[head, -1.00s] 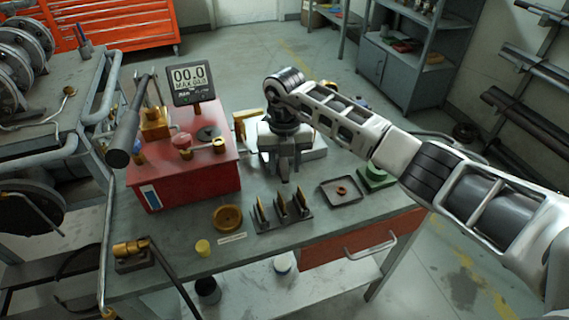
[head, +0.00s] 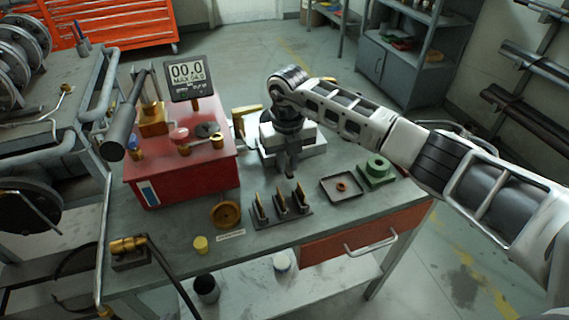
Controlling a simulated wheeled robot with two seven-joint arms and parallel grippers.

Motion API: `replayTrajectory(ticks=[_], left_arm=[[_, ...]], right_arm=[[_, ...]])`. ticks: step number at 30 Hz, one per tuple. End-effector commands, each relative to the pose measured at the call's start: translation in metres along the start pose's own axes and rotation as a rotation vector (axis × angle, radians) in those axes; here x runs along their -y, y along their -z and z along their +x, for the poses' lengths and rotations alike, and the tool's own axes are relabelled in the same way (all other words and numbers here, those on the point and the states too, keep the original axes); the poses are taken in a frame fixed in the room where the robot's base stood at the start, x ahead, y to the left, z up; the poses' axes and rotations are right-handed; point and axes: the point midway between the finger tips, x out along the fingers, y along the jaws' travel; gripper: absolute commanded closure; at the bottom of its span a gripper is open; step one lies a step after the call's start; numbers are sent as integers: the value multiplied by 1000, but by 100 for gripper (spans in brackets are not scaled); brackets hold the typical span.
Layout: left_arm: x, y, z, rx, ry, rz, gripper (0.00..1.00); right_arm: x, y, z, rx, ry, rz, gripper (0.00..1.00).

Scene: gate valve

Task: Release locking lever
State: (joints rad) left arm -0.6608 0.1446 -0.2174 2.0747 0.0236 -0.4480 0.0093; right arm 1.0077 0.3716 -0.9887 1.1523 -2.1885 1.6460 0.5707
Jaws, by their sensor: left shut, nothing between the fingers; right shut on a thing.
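My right arm comes in from the right. My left gripper is not in view. A red box (head: 190,176) stands left of the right gripper. On its top are a pink-red knob (head: 179,134), a brass fitting (head: 217,142), a brass block (head: 152,121) and a thick dark handle (head: 121,127). I cannot tell which part is the locking lever.
A display (head: 188,80) reads 00.0. A dark rack with upright brass-coloured pieces (head: 280,208), a shallow tray (head: 341,187) and a green flanged part (head: 377,170) lie on the bench. A brass disc (head: 226,214) and a yellow cylinder (head: 201,245) are nearer the front edge.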

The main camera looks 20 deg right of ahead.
Motion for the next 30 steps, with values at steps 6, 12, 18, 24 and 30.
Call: replayTrajectory(ticks=[6,12,18,24,30], left_arm=[[-1,0,-1,0,-2,-2,100],[-1,-4,-2,8,-3,-2,100],[-1,-5,-2,10,-4,2,100],[-1,-6,-2,11,-4,3,100],[-1,-8,0,11,-6,0,100]], right_arm=[[1,0,-1,1,0,-23,100],[1,0,-1,1,0,-21,62],[1,0,0,0,0,-20,62],[1,-1,-11,4,0,-19,62],[1,-1,-52,6,0,-20,62]])
